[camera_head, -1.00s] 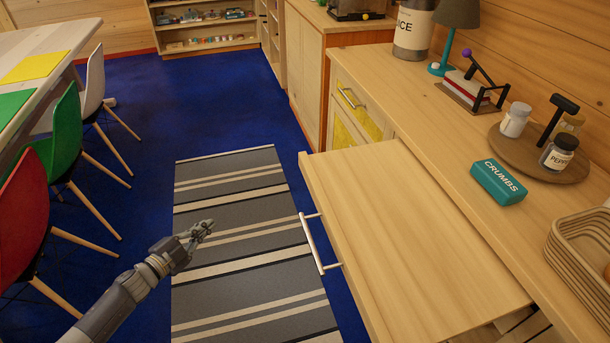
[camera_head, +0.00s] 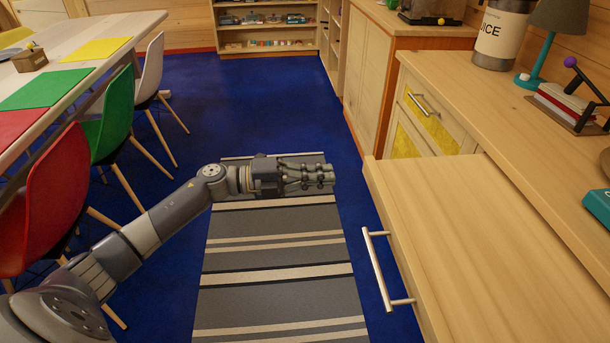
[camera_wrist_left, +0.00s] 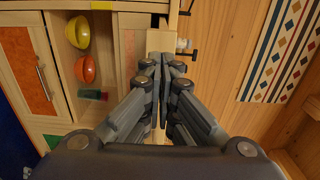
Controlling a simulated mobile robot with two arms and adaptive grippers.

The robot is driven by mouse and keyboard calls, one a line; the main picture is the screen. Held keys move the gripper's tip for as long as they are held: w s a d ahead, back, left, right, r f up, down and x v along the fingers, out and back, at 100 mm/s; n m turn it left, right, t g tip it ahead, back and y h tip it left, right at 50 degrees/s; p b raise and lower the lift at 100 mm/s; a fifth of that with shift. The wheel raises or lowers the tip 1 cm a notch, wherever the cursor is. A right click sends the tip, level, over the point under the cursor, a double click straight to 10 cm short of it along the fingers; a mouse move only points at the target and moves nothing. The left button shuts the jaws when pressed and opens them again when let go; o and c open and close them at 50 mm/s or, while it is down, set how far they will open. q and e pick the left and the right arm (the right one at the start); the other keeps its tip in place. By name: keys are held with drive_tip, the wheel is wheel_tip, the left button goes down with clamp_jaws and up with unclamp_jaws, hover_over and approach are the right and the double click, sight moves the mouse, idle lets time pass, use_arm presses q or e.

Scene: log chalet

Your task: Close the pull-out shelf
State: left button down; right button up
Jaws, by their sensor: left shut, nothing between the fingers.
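The pull-out shelf (camera_head: 460,215) is a pale wooden board that stands out from under the counter at the right of the head view. Its silver bar handle (camera_head: 378,268) is on its front edge, facing the rug. My left gripper (camera_head: 328,176) is shut and empty, above the striped rug, to the left of the shelf's far front corner and apart from the handle. In the left wrist view the shut fingers (camera_wrist_left: 165,65) are in the middle, in front of pale wooden cabinetry. My right gripper is not in view.
The counter (camera_head: 500,100) carries a juice container (camera_head: 500,35), a teal lamp (camera_head: 540,55) and a teal crumbs box (camera_head: 600,207). Red, green and white chairs stand by the table (camera_head: 60,65) at left. The striped rug (camera_head: 280,285) and blue floor are clear.

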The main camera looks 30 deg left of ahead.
sight(366, 172)
use_arm(q)
drive_tip(key=x, duration=0.6)
drive_tip(key=shift+w, duration=0.1)
drive_tip(key=shift+w+d, duration=0.3)
drive_tip(key=shift+d, duration=0.2)
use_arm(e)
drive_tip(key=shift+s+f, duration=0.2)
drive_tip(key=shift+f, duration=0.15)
